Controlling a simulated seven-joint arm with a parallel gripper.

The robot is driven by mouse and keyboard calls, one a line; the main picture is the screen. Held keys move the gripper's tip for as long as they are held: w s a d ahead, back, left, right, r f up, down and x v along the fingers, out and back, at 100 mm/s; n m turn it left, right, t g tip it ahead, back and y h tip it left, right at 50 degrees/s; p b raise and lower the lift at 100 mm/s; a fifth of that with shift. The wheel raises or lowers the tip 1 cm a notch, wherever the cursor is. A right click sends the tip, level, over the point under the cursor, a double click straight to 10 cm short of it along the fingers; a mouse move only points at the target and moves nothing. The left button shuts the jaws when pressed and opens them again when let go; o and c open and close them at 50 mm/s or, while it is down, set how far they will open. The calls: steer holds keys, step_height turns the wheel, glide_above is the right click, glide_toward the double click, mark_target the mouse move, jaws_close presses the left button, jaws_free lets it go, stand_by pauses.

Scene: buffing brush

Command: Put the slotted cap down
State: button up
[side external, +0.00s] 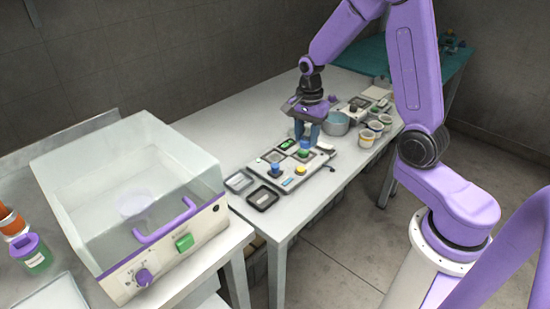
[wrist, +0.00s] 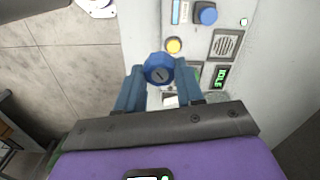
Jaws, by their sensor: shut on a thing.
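My gripper (wrist: 158,80) has blue fingers and is shut on the slotted cap (wrist: 158,68), a round blue cap with a slot across its top. The cap sits between the fingertips in the wrist view, over the pale control panel's edge. In the side external view my gripper (side external: 306,134) points down above the panel (side external: 285,184), and a blue piece (side external: 304,145) shows at its fingertips. I cannot tell whether the cap touches the panel.
The panel has a blue knob (wrist: 207,14), a yellow button (wrist: 173,46), a grille (wrist: 225,45) and a green display (wrist: 221,76). Two small trays (side external: 238,182) (side external: 262,198) lie left of it. A clear-lidded machine (side external: 165,255) is at left.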

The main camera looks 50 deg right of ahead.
steer(key=shift+w, duration=0.1)
steer(key=w+d+f, duration=0.2)
steer(key=w+f, duration=0.2)
steer(key=w, duration=0.5)
glide_above(275, 157)
steer(key=s, duration=0.1)
steer(key=f, duration=0.4)
steer(key=shift+a+f, duration=0.2)
steer(key=shift+f, duration=0.2)
steer(key=f, duration=0.3)
steer(key=shift+w+d, duration=0.1)
steer(key=shift+w, duration=0.3)
steer(key=shift+f, duration=0.4)
steer(key=shift+f, duration=0.2)
steer(key=o, duration=1)
